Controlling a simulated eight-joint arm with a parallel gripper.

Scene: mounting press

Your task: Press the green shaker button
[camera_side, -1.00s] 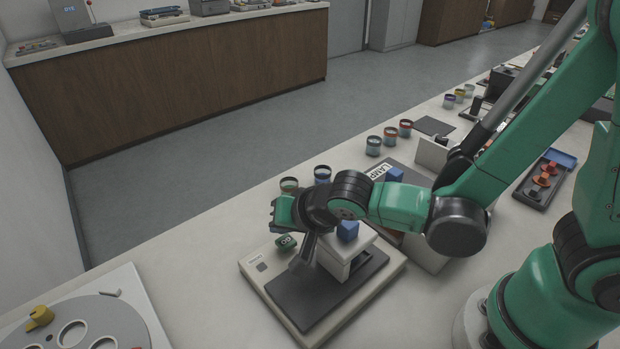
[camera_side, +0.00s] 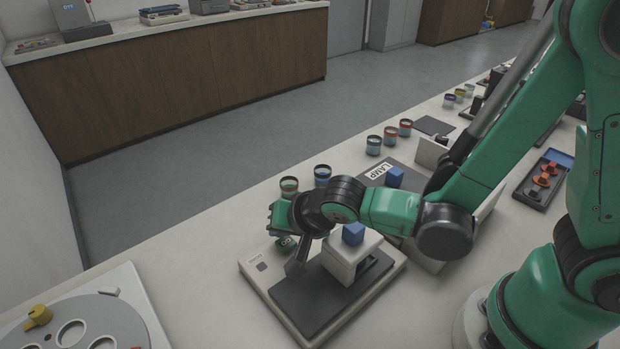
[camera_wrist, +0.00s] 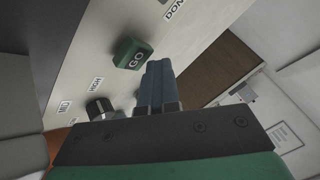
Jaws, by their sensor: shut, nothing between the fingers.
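The green button (camera_wrist: 131,55), marked GO, sits on a pale panel in the wrist view, just left of my fingertips. In the side view the green button (camera_side: 287,244) is on the back left of a pale machine (camera_side: 257,268), partly hidden by my gripper. My gripper (camera_wrist: 159,68) is shut and empty, its blue-grey fingers together. In the side view my gripper (camera_side: 281,234) hangs over the button. I cannot tell whether the tips touch it; in the wrist view they look beside it.
A white block (camera_side: 350,262) with a blue cube (camera_side: 353,233) stands on the machine's dark plate (camera_side: 310,306), right of my gripper. Jars (camera_side: 289,187) stand behind. A dark knob (camera_wrist: 99,107) is near the button. A grey disc device (camera_side: 90,325) lies front left.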

